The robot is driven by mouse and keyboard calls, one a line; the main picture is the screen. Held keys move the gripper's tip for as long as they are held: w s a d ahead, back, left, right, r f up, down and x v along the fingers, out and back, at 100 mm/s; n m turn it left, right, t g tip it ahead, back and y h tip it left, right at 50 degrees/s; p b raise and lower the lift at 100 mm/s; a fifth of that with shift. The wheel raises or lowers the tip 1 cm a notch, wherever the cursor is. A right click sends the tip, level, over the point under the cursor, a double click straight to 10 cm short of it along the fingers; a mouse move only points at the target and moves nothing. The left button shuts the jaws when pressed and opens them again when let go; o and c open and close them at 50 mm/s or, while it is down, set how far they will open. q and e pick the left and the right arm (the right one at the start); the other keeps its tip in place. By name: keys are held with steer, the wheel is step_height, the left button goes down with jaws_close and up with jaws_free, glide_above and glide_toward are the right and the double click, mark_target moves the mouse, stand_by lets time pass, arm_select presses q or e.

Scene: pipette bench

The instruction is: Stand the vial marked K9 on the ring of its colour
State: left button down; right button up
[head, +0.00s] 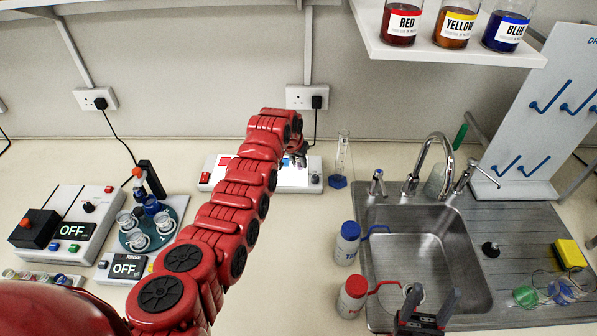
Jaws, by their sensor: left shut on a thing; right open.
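My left gripper (298,156) is at the far end of the red arm, over the white panel (290,182) at the back of the bench. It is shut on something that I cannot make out. My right gripper (430,300) is open and empty, low over the sink's front edge. Several small vials with coloured tops lie or stand in a rack (40,278) at the lower left. No K9 marking is readable.
The sink (425,255) has a tall tap (430,160). Blue-capped (347,240) and red-capped (352,296) bottles stand left of it. A glass cylinder (342,160) stands right of the panel. A round turquoise-based holder (150,225) and boxes with displays (70,228) are at left.

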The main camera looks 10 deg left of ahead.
mark_target(297, 167)
arm_select(q)
steer(key=shift+w+a, duration=0.1)
step_height(297, 167, down, 3)
steer(key=shift+b, duration=0.5)
steer(key=shift+f, duration=0.3)
steer(key=shift+f, duration=0.15)
steer(key=c, duration=0.6)
jaws_free()
steer(key=shift+c, duration=0.2)
